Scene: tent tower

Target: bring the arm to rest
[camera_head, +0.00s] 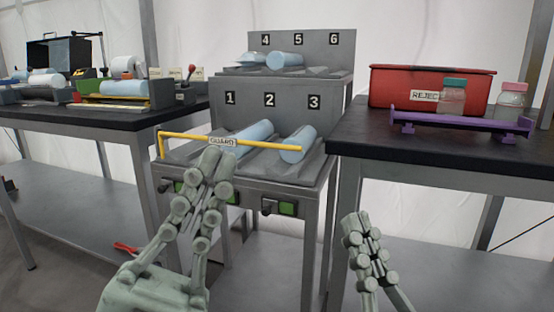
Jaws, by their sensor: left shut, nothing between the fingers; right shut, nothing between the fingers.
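My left gripper (217,163) is shut and empty. Its fingertips appear just in front of the yellow guard bar (262,145) of the numbered grey rack (245,119), overlapping the "GUARD" label; I cannot tell whether they touch it. My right gripper (353,222) is shut and empty, low in front of the right table. Pale blue rolls lie in the lower rack, one near slot 2 (256,134) and one near slot 3 (299,143). The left gripper hides part of the rack's front.
A red "REJECT" bin (400,84) and a purple stand (462,122) with two jars are on the right table (375,143). The left table (150,118) holds trays and rolls. Another blue roll (284,61) lies in the upper rack.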

